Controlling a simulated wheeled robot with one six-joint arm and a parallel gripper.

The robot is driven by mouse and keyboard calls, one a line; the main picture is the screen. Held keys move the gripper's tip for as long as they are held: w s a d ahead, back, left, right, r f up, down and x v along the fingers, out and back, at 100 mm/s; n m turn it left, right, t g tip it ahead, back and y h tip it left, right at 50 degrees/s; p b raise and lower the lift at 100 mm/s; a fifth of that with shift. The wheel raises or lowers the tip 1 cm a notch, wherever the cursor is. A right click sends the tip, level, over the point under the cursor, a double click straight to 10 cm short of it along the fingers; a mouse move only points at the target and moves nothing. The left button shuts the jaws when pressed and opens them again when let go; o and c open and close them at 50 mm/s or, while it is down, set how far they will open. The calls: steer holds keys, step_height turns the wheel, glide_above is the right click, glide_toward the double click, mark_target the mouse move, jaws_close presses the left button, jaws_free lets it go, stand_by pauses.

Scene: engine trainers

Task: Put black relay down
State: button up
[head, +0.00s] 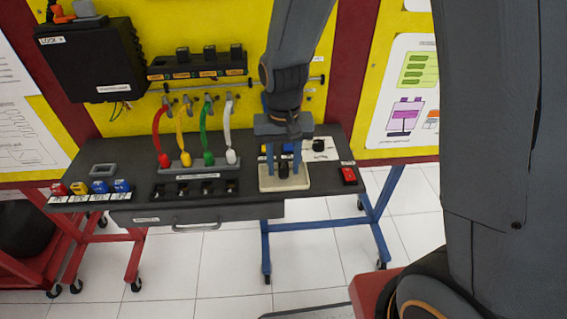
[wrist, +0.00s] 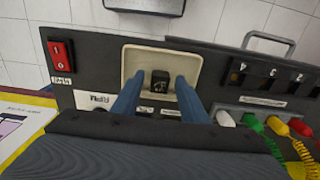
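The black relay (head: 284,171) sits on a beige tray (head: 268,186) at the front of the dark bench. In the wrist view the relay (wrist: 160,80) stands inside the tray (wrist: 135,57), between my fingertips and a little beyond them. My gripper (head: 284,172) points down over the tray. Its blue fingers are spread, with a gap on each side of the relay in the wrist view (wrist: 160,84). Whether the relay rests fully flat on the tray is hard to tell.
A red switch (head: 348,175) lies right of the tray. A dark socket block (head: 195,189) is to its left, with colored cables (head: 207,135) behind. Red, yellow and blue relays (head: 100,187) stand at the far left. A black knob (head: 318,146) is behind right.

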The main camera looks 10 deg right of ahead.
mark_target(283, 166)
step_height(283, 166, up, 12)
steer(key=b, duration=0.3)
steer(key=s+d+f, duration=0.3)
steer(key=d, duration=0.3)
steer(key=s+d+f+t, duration=0.1)
steer(key=s+d+f, duration=0.3)
steer(key=d, duration=0.2)
steer(key=shift+s+d+f+t, duration=0.15)
steer(key=shift+s+d+t, duration=0.15)
steer(key=shift+d, duration=0.05)
steer(key=shift+f, duration=0.4)
